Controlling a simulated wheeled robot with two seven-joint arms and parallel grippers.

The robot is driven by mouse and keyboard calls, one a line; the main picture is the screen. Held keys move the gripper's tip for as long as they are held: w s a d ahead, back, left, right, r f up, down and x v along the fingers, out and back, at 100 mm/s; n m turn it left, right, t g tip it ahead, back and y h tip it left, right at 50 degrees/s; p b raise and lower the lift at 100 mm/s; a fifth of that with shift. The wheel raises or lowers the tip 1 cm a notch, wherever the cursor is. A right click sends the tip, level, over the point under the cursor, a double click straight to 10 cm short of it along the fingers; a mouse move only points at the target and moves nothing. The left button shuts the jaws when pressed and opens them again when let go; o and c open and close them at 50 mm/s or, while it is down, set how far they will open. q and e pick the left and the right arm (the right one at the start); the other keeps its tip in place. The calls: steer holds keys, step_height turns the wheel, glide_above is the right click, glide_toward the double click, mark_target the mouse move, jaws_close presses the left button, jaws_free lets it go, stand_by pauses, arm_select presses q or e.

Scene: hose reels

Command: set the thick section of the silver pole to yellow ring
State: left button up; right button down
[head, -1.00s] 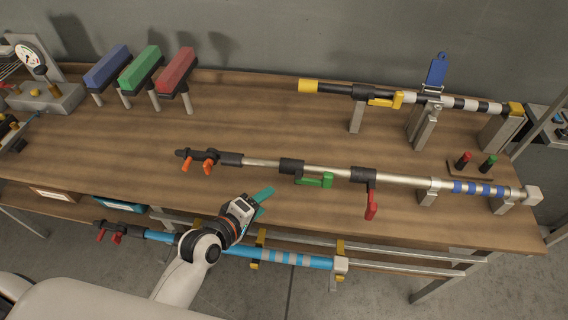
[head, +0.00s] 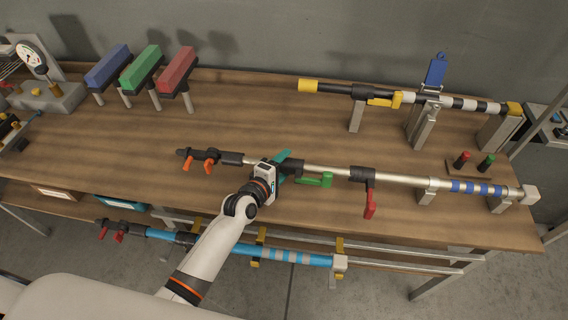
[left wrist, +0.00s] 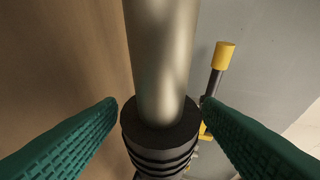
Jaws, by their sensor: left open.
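The silver pole (head: 325,172) lies across the bench on stands, with orange levers (head: 200,163) at its left end, a green lever (head: 315,180), a red lever (head: 370,203) and blue rings (head: 480,188) toward its right end. My left gripper (head: 284,165) is open at the pole beside the green lever's clamp, which it partly hides. In the left wrist view the teal fingers (left wrist: 160,135) stand on either side of the pole (left wrist: 160,60) and a black ribbed collar (left wrist: 160,130). I see no yellow ring on the silver pole. My right gripper is not in view.
A black pole with yellow parts (head: 360,90) stands behind on posts, with a blue tag (head: 436,72). Blue, green and red blocks (head: 142,68) stand at the back left. A blue pole (head: 280,256) lies below the bench's front edge.

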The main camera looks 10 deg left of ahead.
arm_select(q)
steer(key=shift+w+d, duration=0.1)
steer(key=shift+w, duration=0.2)
